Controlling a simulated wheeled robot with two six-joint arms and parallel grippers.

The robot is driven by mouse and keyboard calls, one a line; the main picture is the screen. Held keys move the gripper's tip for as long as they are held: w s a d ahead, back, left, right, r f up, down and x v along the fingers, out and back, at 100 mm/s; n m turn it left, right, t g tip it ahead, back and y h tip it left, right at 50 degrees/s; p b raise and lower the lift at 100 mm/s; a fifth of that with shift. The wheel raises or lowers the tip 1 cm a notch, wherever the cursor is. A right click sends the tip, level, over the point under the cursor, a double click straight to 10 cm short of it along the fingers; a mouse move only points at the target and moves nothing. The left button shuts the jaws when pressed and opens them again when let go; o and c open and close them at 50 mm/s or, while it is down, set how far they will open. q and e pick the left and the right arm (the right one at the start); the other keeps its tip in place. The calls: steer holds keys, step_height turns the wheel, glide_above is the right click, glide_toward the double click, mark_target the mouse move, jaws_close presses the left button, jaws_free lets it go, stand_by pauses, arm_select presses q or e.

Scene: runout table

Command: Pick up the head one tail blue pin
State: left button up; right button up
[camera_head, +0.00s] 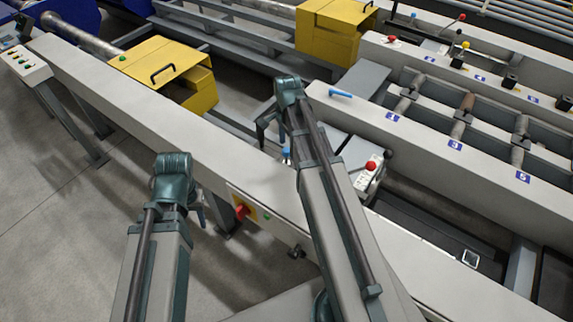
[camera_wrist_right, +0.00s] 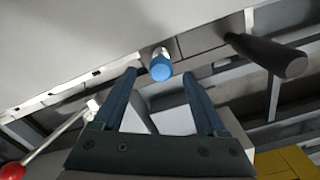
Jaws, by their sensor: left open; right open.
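A blue-capped pin (camera_wrist_right: 161,66) with a short metal shank shows in the right wrist view, just beyond and between the fingertips of my right gripper (camera_wrist_right: 159,80). The gripper is open and empty, its two dark fingers spread on either side of the pin. In the head view, a small blue-topped pin (camera_head: 286,154) stands beside my right gripper (camera_head: 270,130), partly hidden by the arm. Another blue pin (camera_head: 341,94) lies on the grey beam further back. My left gripper (camera_head: 197,211) is mostly hidden behind its wrist, near the front beam; it is open.
A dark cylindrical handle (camera_wrist_right: 268,56) juts out right of the pin in the wrist view. A red-knobbed lever (camera_wrist_right: 12,171) is at lower left. Yellow housings (camera_head: 165,72) stand behind the front beam.

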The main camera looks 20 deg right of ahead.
mark_target(286, 163)
arm_select(q)
steer(key=shift+f, duration=0.5)
arm_select(e)
steer(key=shift+f, duration=0.45)
arm_select(q)
steer(key=shift+f, duration=0.1)
arm_select(e)
steer(key=shift+f, duration=0.15)
step_height(286, 163, down, 5)
steer(key=b, duration=0.5)
steer(key=shift+a, duration=0.15)
arm_select(q)
step_height(286, 163, down, 5)
arm_select(e)
jaws_close()
